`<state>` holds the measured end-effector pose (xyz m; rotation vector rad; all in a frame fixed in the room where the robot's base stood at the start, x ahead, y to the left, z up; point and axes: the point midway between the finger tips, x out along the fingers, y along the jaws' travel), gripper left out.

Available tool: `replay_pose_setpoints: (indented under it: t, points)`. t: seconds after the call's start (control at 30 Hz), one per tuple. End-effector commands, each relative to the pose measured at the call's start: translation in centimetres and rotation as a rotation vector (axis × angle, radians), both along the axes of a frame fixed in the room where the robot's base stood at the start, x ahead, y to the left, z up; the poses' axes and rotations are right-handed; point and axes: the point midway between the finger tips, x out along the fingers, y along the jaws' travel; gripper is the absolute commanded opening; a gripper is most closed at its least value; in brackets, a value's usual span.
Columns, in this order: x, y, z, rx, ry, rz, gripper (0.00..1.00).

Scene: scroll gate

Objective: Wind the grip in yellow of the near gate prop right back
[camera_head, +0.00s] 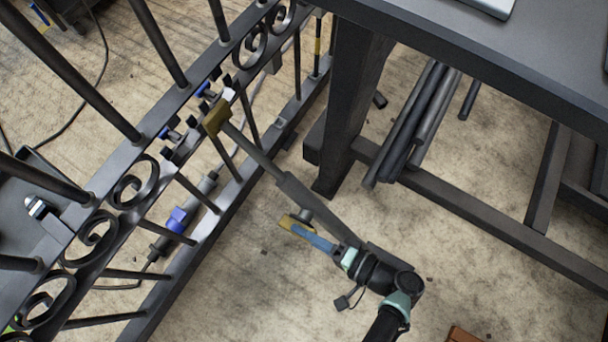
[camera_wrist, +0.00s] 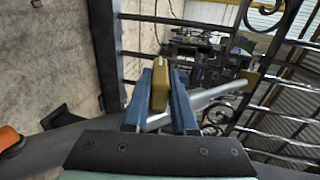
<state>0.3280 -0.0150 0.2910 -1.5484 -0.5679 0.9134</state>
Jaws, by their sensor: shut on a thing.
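The gate prop (camera_head: 262,165) is a grey rod with a thicker sleeve. It slants from the iron gate down toward my arm. Its yellow end block (camera_head: 216,117) is at the gate's rail; the block also shows in the wrist view (camera_wrist: 246,80). The yellow grip (camera_head: 287,221) sticks out to the side of the prop's lower part. In the wrist view the grip (camera_wrist: 160,84) stands upright between my two blue fingers. My gripper (camera_head: 301,231) is shut on the grip. My arm hides the prop's lower end in the head view.
The black scrollwork gate (camera_head: 112,225) runs diagonally across the left. A rod with a blue part (camera_head: 177,219) lies along its lower rail. A dark workbench (camera_head: 450,30) stands at the upper right, with dark pipes (camera_head: 415,125) under it. The floor below my gripper is mostly clear.

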Motion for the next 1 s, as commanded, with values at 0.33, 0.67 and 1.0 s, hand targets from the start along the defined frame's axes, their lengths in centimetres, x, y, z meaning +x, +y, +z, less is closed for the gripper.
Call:
replay_pose_setpoints:
  t: [0.33, 0.67, 1.0]
  points:
    - [-0.05, -0.02, -1.06, 0.195, -0.143, 0.003, 0.0]
    - [-0.09, 0.08, -0.9, 0.278, -0.201, 0.005, 0.0]
    - [-0.1, 0.16, -0.75, 0.289, -0.206, 0.008, 0.0]
